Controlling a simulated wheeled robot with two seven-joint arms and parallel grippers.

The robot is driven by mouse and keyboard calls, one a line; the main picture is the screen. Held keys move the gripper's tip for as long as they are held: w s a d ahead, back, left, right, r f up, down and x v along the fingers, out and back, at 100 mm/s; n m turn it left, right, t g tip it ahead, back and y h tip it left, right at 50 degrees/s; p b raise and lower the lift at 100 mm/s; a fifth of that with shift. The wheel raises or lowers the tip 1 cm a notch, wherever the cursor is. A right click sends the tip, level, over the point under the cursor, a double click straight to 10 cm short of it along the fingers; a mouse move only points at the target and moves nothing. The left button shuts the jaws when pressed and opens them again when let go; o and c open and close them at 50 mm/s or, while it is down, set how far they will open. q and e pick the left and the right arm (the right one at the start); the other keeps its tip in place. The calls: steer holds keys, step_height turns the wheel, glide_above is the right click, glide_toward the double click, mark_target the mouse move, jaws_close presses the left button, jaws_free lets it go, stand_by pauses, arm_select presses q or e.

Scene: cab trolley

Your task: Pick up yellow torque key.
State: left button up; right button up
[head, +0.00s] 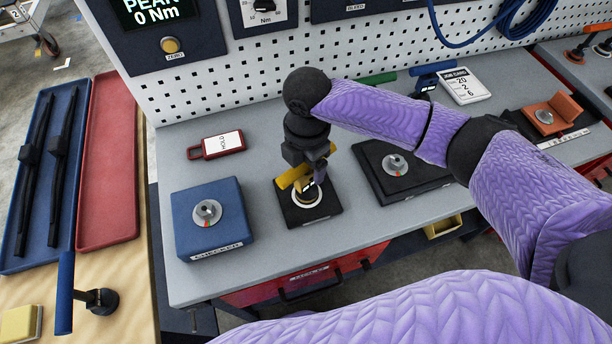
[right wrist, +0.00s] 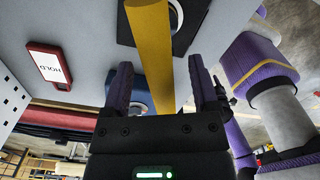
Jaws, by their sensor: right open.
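The yellow torque key (head: 293,177) stands on a black square base with a pale ring (head: 325,208) on the bench, its yellow bar handle on top. My right gripper (head: 312,176) is directly over it, pointing down, and hides part of the key. In the right wrist view, the yellow bar (right wrist: 151,40) runs between the two open purple fingers (right wrist: 160,85), with a visible gap on each side. My left gripper is in neither view.
A blue block with a dial (head: 185,235) stands left of the key, and a black block with a dial (head: 425,178) stands right. A red HOLD tag (head: 194,153) lies behind. The pegboard (head: 290,65) bounds the back. Blue (head: 30,115) and red trays (head: 105,190) lie far left.

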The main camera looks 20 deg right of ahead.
mark_target(306, 191)
step_height(306, 191, down, 2)
steer(key=shift+f, duration=0.25)
jaws_close()
stand_by(0.5)
steer(key=shift+r, duration=0.1)
stand_by(0.6)
